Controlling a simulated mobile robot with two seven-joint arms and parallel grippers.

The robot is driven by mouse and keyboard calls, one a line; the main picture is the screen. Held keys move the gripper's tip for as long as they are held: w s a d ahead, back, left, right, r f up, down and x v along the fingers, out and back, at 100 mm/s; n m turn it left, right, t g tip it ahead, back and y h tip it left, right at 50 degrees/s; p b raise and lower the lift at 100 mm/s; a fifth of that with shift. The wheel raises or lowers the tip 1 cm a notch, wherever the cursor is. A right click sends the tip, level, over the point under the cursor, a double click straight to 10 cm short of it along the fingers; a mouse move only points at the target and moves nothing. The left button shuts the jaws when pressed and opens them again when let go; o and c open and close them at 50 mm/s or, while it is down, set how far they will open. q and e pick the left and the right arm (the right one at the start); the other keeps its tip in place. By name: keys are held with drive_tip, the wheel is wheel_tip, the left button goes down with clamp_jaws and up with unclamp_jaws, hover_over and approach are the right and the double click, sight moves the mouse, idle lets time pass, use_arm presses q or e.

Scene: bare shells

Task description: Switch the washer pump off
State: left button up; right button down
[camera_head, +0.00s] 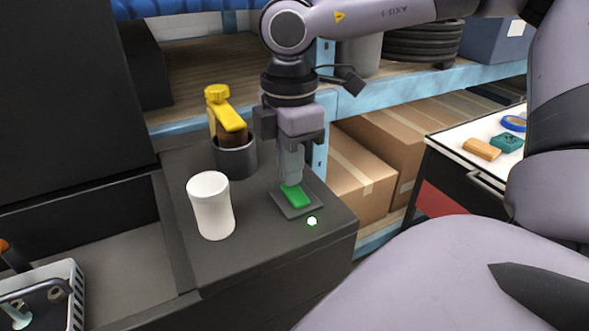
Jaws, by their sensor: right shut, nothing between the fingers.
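A green rocker switch (297,196) sits on a dark square plate (291,209) on top of the dark grey washer cabinet (245,254). A small round light (312,221) beside the plate glows pale green-white. My right gripper (292,183) points straight down at the switch, its fingers together and empty. The fingertips are at the back edge of the switch; I cannot tell whether they touch it. My left gripper is not in view.
A white cup-shaped container (211,206) and a dark holder (235,158) with a yellow-topped bottle (226,110) stand left of the switch. Cardboard boxes (355,170) fill the blue shelf behind. A white-topped cart (463,137) stands right. A metal crate (45,301) is lower left.

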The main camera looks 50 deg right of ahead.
drive_tip(key=shift+f+b, duration=0.55)
drive_tip(key=shift+b, duration=0.05)
drive_tip(key=shift+r, duration=0.1)
drive_tip(key=shift+r+p, duration=1.8)
drive_tip(key=shift+r, duration=1.7)
